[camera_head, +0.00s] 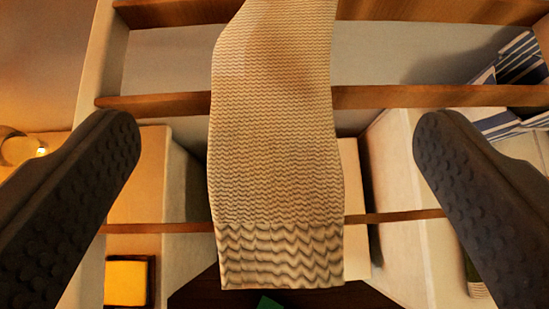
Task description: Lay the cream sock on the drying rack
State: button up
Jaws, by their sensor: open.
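The cream sock (272,130) has a ribbed zigzag cuff at its lower end and hangs lengthwise down the middle of the view. It lies across the wooden bars of the drying rack (430,96), over at least two of them. Its top end runs out of the frame. My gripper (275,140) is open, with one dark studded finger on each side of the sock. Both fingers are clear of the sock, and nothing is held between them.
A blue and white striped cloth (515,75) is at the upper right. A yellow item (126,281) is at the lower left, and a lamp (20,148) glows at the left edge. A small green thing (269,303) shows at the bottom. Pale furniture stands below the bars.

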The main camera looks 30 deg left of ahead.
jog(key=v, duration=0.6)
jog(key=shift+b, duration=0.4)
jog(key=w+d+r+m+t+h, duration=0.2)
jog(key=w+d+r, duration=0.1)
jog(key=d+r, duration=0.7)
jog(key=w+d+r+m+t+h, duration=0.1)
jog(key=w+d+r+m+t, duration=0.1)
jog(key=d+r, duration=0.75)
jog(key=s+d+r, duration=0.3)
jog(key=d+r, duration=0.1)
jog(key=r, duration=0.3)
jog(key=s+d+r+m+t+h, duration=0.1)
jog(key=s+d+r, duration=0.3)
jog(key=r, duration=0.4)
jog(key=s+d+r+t+h, duration=0.1)
jog(key=s+d+r, duration=0.2)
jog(key=d+r, duration=0.2)
notch_tip(320, 180, up, 3)
jog(key=shift+s+d+r+m, duration=0.15)
jog(key=shift+s+d+m, duration=0.15)
jog(key=shift+s+m, duration=0.1)
